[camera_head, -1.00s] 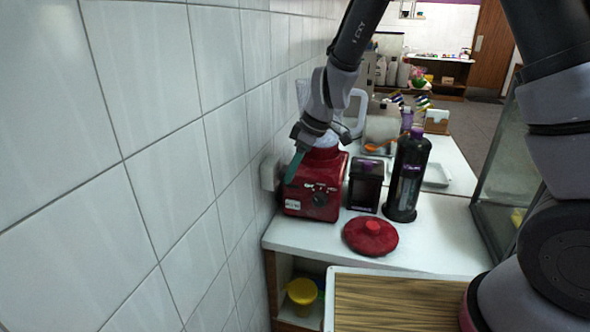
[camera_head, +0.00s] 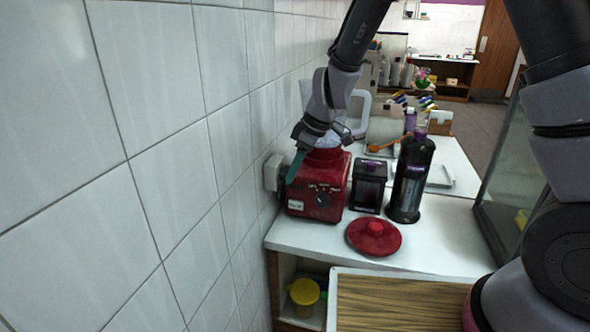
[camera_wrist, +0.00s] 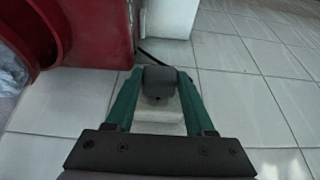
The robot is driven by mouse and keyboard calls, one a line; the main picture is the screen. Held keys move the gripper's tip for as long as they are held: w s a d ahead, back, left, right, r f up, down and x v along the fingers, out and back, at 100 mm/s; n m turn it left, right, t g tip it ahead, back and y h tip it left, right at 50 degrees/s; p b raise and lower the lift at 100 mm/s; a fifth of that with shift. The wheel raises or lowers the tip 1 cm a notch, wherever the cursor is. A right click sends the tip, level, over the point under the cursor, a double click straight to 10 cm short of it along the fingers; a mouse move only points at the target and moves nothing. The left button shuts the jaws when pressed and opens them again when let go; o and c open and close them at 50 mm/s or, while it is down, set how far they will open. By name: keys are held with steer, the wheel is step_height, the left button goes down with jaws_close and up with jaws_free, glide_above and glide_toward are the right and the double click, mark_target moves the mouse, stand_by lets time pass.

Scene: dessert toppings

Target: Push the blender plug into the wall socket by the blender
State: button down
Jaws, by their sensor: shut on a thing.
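The red blender (camera_head: 318,190) stands on the white counter against the tiled wall, with its clear jug partly hidden behind my arm. A pale wall socket box (camera_head: 272,173) is on the tiles just left of it; a pale box at the top of the wrist view (camera_wrist: 168,18) looks like it. My gripper (camera_head: 293,168) is beside the blender, close to the socket box. In the wrist view, its teal fingers are shut on the dark grey plug (camera_wrist: 159,82). A dark cord shows beyond the plug. Whether the plug touches the socket cannot be told.
A black container (camera_head: 367,186), a dark bottle (camera_head: 409,180) and a red lid (camera_head: 373,238) stand right of the blender. A wood-grain board (camera_head: 400,305) is in front. The tiled wall (camera_head: 150,150) bounds the left side.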

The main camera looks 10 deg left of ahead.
steer(key=shift+a, duration=0.15)
steer(key=shift+c, duration=0.9)
jaws_free()
steer(key=shift+r, duration=0.15)
steer(key=d+r+m+t, duration=0.2)
steer(key=d+r+m, duration=0.3)
steer(key=d+r, duration=1.1)
steer(key=s+d+r+m+t, duration=0.1)
steer(key=s+d+r+m, duration=0.3)
steer(key=d+m, duration=0.1)
steer(key=s+d+r+m+t+h, duration=0.1)
steer(key=s+d+r+m+t, duration=0.1)
steer(key=d, duration=0.6)
steer(key=s+d+r+m+t+h, duration=0.1)
steer(key=s+d+r+m, duration=0.4)
steer(key=m, duration=0.3)
steer(key=shift+s+d+r+m+t, duration=0.3)
steer(key=shift+s+d, duration=0.15)
steer(key=shift+d, duration=0.2)
